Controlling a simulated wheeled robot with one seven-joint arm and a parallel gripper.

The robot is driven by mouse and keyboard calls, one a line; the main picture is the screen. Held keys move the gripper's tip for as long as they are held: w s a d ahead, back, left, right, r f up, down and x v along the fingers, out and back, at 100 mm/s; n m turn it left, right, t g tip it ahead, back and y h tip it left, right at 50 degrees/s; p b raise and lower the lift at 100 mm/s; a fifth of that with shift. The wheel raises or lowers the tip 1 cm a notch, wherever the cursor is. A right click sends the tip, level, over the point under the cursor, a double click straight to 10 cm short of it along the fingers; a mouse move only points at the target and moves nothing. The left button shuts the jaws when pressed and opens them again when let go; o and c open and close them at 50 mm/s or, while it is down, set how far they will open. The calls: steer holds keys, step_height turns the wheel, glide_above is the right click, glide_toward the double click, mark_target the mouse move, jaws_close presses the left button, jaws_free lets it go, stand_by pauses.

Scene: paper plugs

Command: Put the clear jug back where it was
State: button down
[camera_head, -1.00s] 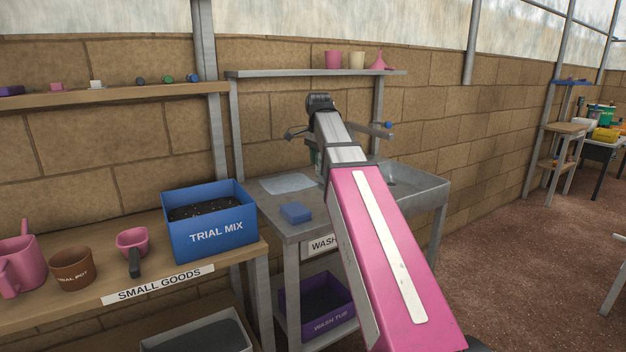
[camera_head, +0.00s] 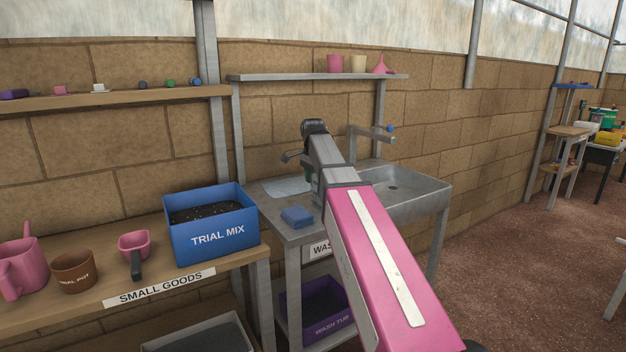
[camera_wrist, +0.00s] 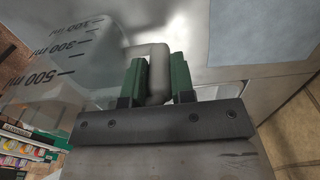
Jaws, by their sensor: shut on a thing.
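My gripper (camera_wrist: 159,78), with green finger pads, is shut on the handle of the clear jug (camera_wrist: 70,62) in the wrist view. The jug is see-through, with dark ml marks including 500 and 300. In the head view my arm reaches over the left part of the grey wash stand (camera_head: 283,222), and only a little of my gripper (camera_head: 309,172) shows beside it. The jug cannot be made out there. Whether it touches the stand's top I cannot tell.
A blue sponge-like block (camera_head: 297,216) lies on the stand's front left, by a pale sheet (camera_head: 284,187). A sink basin (camera_head: 415,188) and a tap (camera_head: 372,132) are to the right. A shelf (camera_head: 300,77) holds cups and a funnel. A blue TRIAL MIX box (camera_head: 215,238) stands left.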

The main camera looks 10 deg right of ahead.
steer(key=shift+f, duration=0.1)
steer(key=c, duration=1)
jaws_free()
steer(key=shift+o, duration=0.2)
step_height(320, 180, up, 11)
steer(key=shift+r, duration=0.65)
